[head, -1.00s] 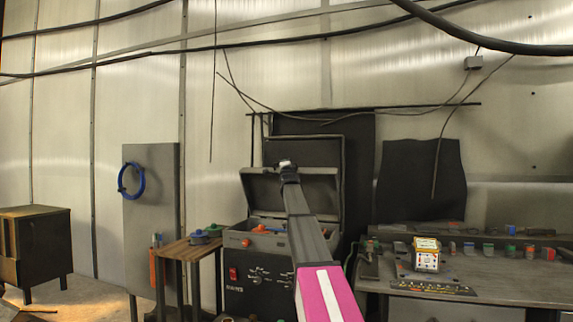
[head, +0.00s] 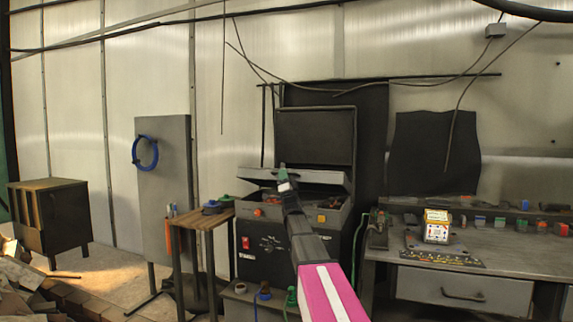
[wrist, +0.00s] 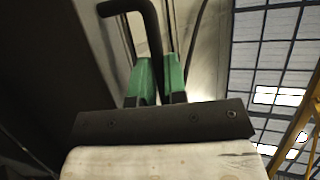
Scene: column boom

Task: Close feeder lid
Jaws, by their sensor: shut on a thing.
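The feeder (head: 262,250) is a dark grey box with a red switch on its front, in the middle of the head view. Its grey lid (head: 322,177) is tilted above the open top, partly lowered, with a gap through which orange and red parts show. My gripper (head: 284,180) is at the lid's front edge, its arm reaching up from below. In the wrist view, the green fingertips of my gripper (wrist: 160,80) are shut on a black bent handle (wrist: 152,35). My arm hides part of the feeder's front.
A wooden-topped stand (head: 200,218) is close on the feeder's left. A grey workbench (head: 510,262) with a small white-and-yellow box (head: 437,226) is on the right. A dark upright panel (head: 315,135) rises behind the lid. Bricks (head: 40,290) lie at lower left.

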